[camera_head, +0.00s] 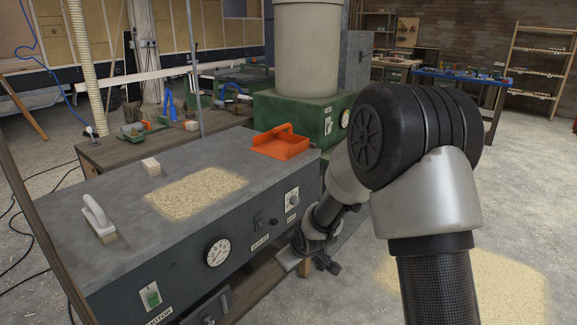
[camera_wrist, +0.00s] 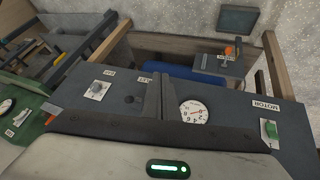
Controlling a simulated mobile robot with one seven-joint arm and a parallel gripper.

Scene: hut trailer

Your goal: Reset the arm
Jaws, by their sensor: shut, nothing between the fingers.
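My arm rises at the right of the head view and bends down at its elbow. My gripper (camera_head: 325,264) hangs low in front of the grey machine (camera_head: 105,190), near its right end. It is partly lost among dark arm parts there. In the wrist view my gripper's dark fingers (camera_wrist: 163,97) are together, with nothing between them. Beyond them the machine's front panel shows, with a round gauge (camera_wrist: 192,110), a knob (camera_wrist: 97,90) and a green motor switch (camera_wrist: 269,128).
On the machine top lie an orange dustpan (camera_head: 282,146), a sawdust patch (camera_head: 196,193), a white-handled brush (camera_head: 100,218) and a small pale block (camera_head: 151,166). A green machine with a cream cylinder (camera_head: 305,50) stands behind. Open floor lies to the right, with sawdust (camera_head: 500,285).

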